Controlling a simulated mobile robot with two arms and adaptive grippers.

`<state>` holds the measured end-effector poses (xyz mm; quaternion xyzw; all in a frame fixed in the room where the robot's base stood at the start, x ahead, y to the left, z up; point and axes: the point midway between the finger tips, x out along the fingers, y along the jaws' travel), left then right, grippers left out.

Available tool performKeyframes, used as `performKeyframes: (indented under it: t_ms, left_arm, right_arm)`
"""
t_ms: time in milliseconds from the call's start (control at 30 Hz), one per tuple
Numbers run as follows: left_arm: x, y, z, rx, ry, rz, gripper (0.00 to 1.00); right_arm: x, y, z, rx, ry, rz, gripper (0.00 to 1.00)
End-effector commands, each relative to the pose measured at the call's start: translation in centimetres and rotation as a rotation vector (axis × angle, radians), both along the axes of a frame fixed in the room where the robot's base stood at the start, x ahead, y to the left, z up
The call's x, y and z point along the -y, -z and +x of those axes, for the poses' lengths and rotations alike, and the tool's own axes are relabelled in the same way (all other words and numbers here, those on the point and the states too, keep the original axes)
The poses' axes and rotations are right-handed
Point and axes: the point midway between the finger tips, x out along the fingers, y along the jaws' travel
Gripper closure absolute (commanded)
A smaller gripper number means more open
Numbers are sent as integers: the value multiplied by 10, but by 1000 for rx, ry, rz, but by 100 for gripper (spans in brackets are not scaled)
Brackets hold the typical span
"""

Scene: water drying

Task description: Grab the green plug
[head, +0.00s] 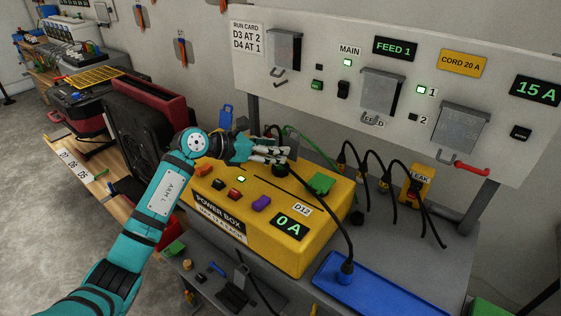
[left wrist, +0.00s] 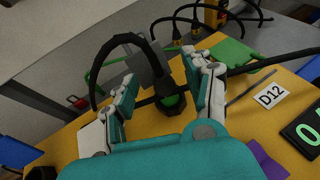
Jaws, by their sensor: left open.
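The green plug (left wrist: 172,101) shows in the left wrist view as a dark plug body with a green part at its lower end, at the top of the yellow power box (head: 285,250). A thick black cord arches near it. My left gripper (head: 285,155) is over the back of the box. In the left wrist view its two fingers (left wrist: 160,92) are open, one on each side of the plug; I cannot tell whether they touch it. My right gripper is out of view.
A green flap (head: 321,183) stands on the box beside the gripper. Black cords with plugs (head: 384,183) hang to the right, by a yellow LEAK unit (head: 416,187). A blue tray (head: 375,292) lies in front right. The wall panel (head: 300,55) rises behind.

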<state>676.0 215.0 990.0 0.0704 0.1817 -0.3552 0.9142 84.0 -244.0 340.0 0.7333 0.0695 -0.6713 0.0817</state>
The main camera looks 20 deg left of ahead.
Motion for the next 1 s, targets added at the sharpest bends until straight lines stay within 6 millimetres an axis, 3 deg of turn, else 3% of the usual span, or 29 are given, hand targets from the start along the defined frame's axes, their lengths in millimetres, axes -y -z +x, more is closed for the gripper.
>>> performKeyframes:
  t_ms: [200, 467, 833, 1000]
  left_arm:
    - [15, 9, 18, 0, 0, -1, 49]
    - [16, 10, 19, 2, -1, 0, 50]
    - [16, 10, 19, 0, -1, 0, 99]
    - [15, 10, 19, 0, -1, 0, 100]
  right_arm:
    - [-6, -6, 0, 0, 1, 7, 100]
    - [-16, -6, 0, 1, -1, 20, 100]
    - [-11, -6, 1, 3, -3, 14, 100]
    - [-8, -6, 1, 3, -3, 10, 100]
